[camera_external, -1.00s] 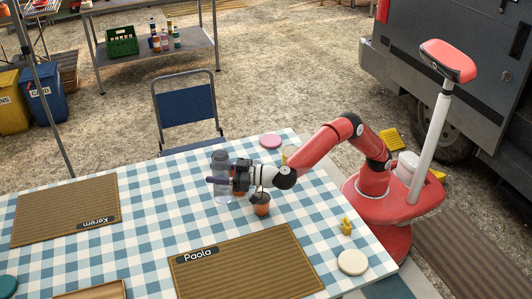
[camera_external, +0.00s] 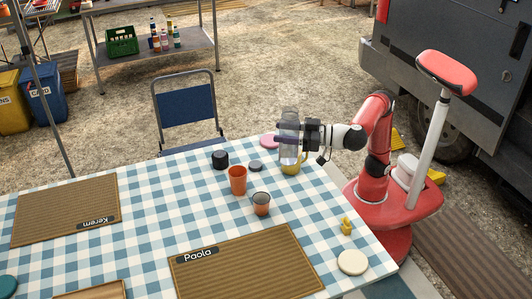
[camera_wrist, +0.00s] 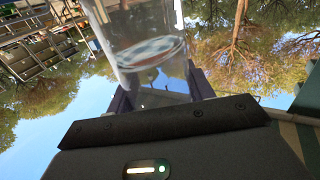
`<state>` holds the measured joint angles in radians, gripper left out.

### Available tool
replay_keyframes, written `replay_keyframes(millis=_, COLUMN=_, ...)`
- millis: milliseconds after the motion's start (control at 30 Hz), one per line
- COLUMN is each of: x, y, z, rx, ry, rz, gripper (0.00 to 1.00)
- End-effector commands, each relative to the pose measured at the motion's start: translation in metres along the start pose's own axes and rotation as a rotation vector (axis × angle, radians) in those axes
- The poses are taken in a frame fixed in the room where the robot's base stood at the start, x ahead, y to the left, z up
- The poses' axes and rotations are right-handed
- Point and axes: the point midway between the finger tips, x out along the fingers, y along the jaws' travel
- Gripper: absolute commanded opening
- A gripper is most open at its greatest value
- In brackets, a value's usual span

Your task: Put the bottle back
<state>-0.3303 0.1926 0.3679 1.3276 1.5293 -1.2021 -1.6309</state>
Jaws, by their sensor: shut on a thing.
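A clear, see-through bottle (camera_external: 289,125) is upright in my gripper (camera_external: 303,132), above the far edge of the checked table. My gripper is shut on its side. In the wrist view the bottle (camera_wrist: 148,45) fills the space between the fingers (camera_wrist: 160,92), and the checked cloth shows through it. A yellow mug (camera_external: 291,168) stands just below the bottle, partly hidden by it. I cannot tell whether the bottle's base touches the mug or is clear of it.
An orange cup (camera_external: 237,180), a small cup with a grey top (camera_external: 261,204), a black round thing (camera_external: 220,160), a grey disc (camera_external: 255,166) and a pink disc (camera_external: 269,141) are on the table (camera_external: 205,210). A shelf rack (camera_external: 180,56) holds a green crate (camera_external: 122,41) and several small bottles.

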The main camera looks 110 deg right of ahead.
Motion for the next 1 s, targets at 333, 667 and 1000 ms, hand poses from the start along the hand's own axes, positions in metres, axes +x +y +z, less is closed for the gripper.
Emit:
replay_keyframes(millis=333, x=-0.027, y=0.014, z=0.021, rx=-0.012, ry=-0.002, rz=0.006, gripper=0.2)
replay_keyframes(millis=667, x=-0.027, y=0.015, z=0.106, rx=-0.012, ry=-0.002, rz=0.005, gripper=0.2)
replay_keyframes(millis=1000, x=-0.026, y=0.015, z=0.148, rx=-0.007, ry=0.0, rz=0.005, gripper=0.2)
